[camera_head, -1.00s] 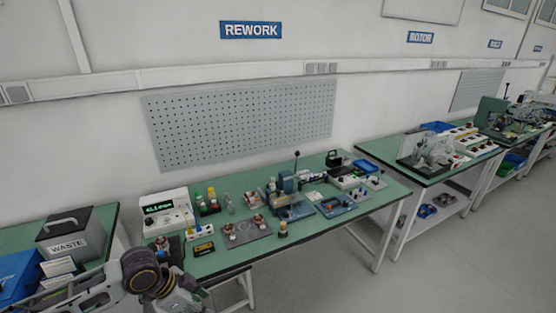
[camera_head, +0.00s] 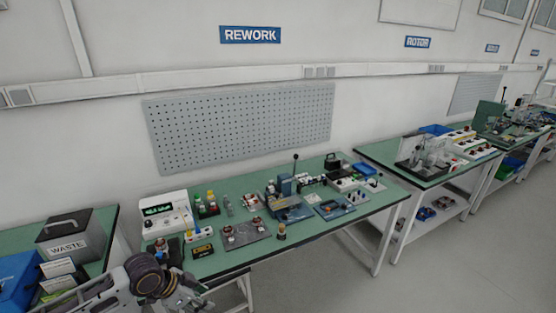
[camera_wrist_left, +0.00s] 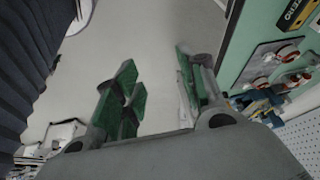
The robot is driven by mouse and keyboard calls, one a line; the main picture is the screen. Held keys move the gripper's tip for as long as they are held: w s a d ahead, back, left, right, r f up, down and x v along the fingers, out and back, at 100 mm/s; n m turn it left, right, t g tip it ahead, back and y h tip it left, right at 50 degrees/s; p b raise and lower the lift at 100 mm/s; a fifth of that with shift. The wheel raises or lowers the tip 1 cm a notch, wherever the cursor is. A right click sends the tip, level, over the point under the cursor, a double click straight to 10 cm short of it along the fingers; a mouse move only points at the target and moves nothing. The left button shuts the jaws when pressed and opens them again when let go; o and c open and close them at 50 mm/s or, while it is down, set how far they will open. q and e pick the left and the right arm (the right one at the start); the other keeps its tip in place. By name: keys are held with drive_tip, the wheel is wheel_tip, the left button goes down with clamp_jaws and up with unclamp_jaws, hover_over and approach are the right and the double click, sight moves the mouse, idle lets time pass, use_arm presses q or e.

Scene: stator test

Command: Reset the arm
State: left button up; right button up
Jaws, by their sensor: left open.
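My left arm (camera_head: 148,274) comes in from the lower left in the head view, in front of the rework bench. Its bent joint and the links beyond it show just off the bench's front left corner. In the left wrist view my left gripper (camera_wrist_left: 158,78) is open. Its two green-padded fingers stand apart with only grey floor between them, and it holds nothing. The right gripper is not in view.
The green rework bench (camera_head: 225,265) bears a white meter (camera_head: 165,213), a metal plate (camera_head: 238,236) with copper-wound parts, and a blue press (camera_head: 285,195). A grey waste box (camera_head: 70,236) stands at left. Open floor (camera_head: 460,265) lies to the right.

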use_arm(q)
drive_tip(key=w+a+f+n+t+y, duration=0.15)
drive_tip(key=w+a+f, duration=0.25)
drive_tip(key=f, duration=0.4)
drive_tip(key=w+a+f+n+t, duration=0.1)
drive_tip(key=w+a+f+n, duration=0.25)
drive_tip(key=f, duration=0.35)
drive_tip(key=s+a+f+n+y+b, duration=0.1)
drive_tip(key=s+a+f, duration=0.25)
drive_tip(key=f, duration=0.65)
drive_tip(key=s+a+f+n+y+b, duration=0.15)
drive_tip(key=s+f, duration=0.25)
drive_tip(key=f, duration=0.6)
drive_tip(key=s+f+n+g, duration=0.1)
drive_tip(key=s+f+g, duration=0.1)
drive_tip(key=s+f, duration=1.35)
drive_tip(key=s+d+f+g, duration=0.1)
drive_tip(key=s+d+f, duration=0.1)
drive_tip(key=s, duration=0.6)
drive_tip(key=s+d+f, duration=0.2)
drive_tip(key=s+d, duration=0.2)
drive_tip(key=s, duration=0.4)
drive_tip(key=s+d+f+g, duration=0.1)
drive_tip(key=s+d+f, duration=0.1)
drive_tip(key=s, duration=0.5)
drive_tip(key=shift+s+d+f+g, duration=0.35)
drive_tip(key=shift+s+d+f, duration=0.05)
drive_tip(key=shift+d, duration=0.1)
